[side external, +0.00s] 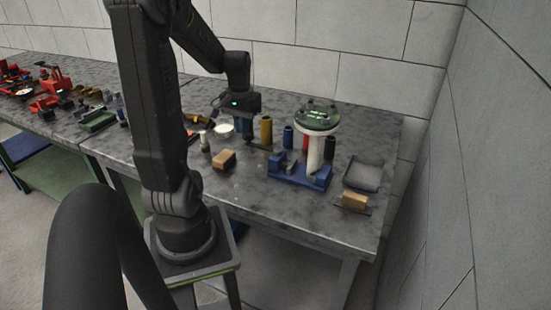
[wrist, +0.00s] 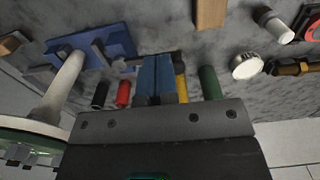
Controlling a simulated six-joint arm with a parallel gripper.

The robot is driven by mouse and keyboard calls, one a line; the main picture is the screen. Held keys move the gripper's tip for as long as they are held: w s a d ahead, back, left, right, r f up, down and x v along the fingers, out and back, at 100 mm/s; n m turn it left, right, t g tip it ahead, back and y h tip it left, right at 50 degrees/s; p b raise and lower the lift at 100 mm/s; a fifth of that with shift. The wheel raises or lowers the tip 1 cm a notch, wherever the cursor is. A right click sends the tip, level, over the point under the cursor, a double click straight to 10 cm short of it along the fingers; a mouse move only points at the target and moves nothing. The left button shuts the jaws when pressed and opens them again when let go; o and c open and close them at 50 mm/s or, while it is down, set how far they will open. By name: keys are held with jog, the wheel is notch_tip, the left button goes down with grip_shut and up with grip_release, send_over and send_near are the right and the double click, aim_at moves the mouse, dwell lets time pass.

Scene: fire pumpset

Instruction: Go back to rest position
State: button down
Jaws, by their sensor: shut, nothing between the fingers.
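My gripper (side external: 240,106) hangs above the back middle of the table. In the wrist view its two blue fingers (wrist: 157,76) lie together, shut, with nothing visible between them. A row of small cylinders stands behind and beside it, including a yellow one (side external: 266,132), a red one (wrist: 123,93) and a green one (wrist: 208,83). The fingers cover part of this row in the wrist view. The exact gap between gripper and cylinders cannot be told.
To the right, a white column (side external: 314,154) with a green-topped disc (side external: 318,117) rises from a blue fixture (side external: 287,170). A tan block (side external: 223,159), a grey tray (side external: 363,174) and another tan block (side external: 354,200) lie on the table (side external: 262,203). A wall is close behind.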

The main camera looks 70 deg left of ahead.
jog(key=w+d+r+m+t+y, duration=0.15)
jog(key=w+d+r, duration=0.25)
jog(key=d, duration=0.4)
jog(key=s+d+r+m+t, duration=0.1)
jog(key=d+r+m+t, duration=0.1)
jog(key=d, duration=0.8)
jog(key=s+d+r+m+t+h, duration=0.1)
jog(key=d+r+m, duration=0.3)
jog(key=d, duration=0.7)
jog(key=shift+s+m+t, duration=0.4)
jog(key=shift+m+t, duration=0.15)
jog(key=shift+m, duration=0.2)
jog(key=shift+d+h, duration=0.1)
jog(key=shift+h, duration=0.15)
